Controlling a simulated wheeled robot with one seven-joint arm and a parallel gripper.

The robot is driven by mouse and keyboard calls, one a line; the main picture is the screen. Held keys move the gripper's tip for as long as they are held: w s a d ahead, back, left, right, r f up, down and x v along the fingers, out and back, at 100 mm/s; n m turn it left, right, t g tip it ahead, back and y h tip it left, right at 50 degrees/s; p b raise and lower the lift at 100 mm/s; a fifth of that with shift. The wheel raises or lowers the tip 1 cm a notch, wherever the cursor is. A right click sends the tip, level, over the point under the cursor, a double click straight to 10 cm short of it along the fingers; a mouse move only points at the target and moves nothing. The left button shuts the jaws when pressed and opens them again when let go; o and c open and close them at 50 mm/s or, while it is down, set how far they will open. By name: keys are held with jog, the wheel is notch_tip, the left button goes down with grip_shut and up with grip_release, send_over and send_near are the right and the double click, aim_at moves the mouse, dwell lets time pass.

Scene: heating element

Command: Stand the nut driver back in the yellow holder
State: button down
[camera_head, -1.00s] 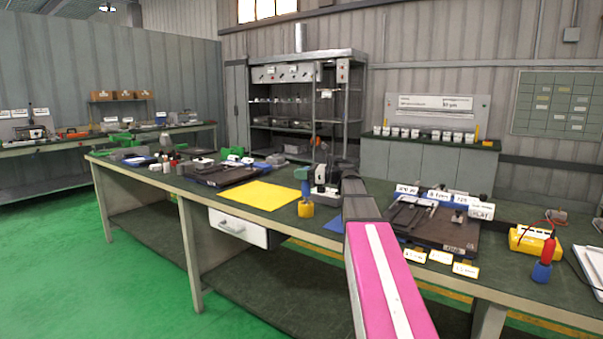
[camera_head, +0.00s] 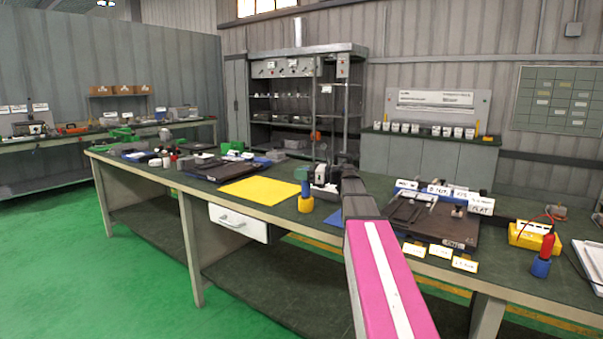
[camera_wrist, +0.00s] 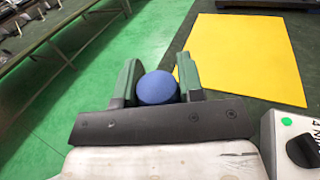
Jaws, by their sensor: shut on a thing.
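My gripper (camera_wrist: 157,82) has its green fingers shut on the nut driver, whose round blue handle end (camera_wrist: 157,88) shows between them in the wrist view. In the head view my gripper (camera_head: 302,175) is above the yellow holder (camera_head: 306,205), near the front edge of the bench. The blue handle (camera_head: 305,189) is below the fingers and directly over the holder, upright. Its lower end is hidden, so I cannot tell how deep it sits in the holder. The holder is out of sight in the wrist view.
A flat yellow mat (camera_head: 258,192) lies left of the holder. A white-and-dark device (camera_head: 325,187) stands close to the right. A blue holder with a red-handled tool (camera_head: 541,266) and a yellow box (camera_head: 535,237) are far right. A drawer (camera_head: 238,223) hangs under the bench.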

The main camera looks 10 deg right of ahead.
jog(key=c, duration=0.7)
grip_release()
jog(key=shift+f, duration=0.1)
jog(key=shift+o, duration=0.2)
jog(key=v, duration=1)
jog(key=shift+s+d, duration=0.15)
jog(key=shift+d, duration=0.25)
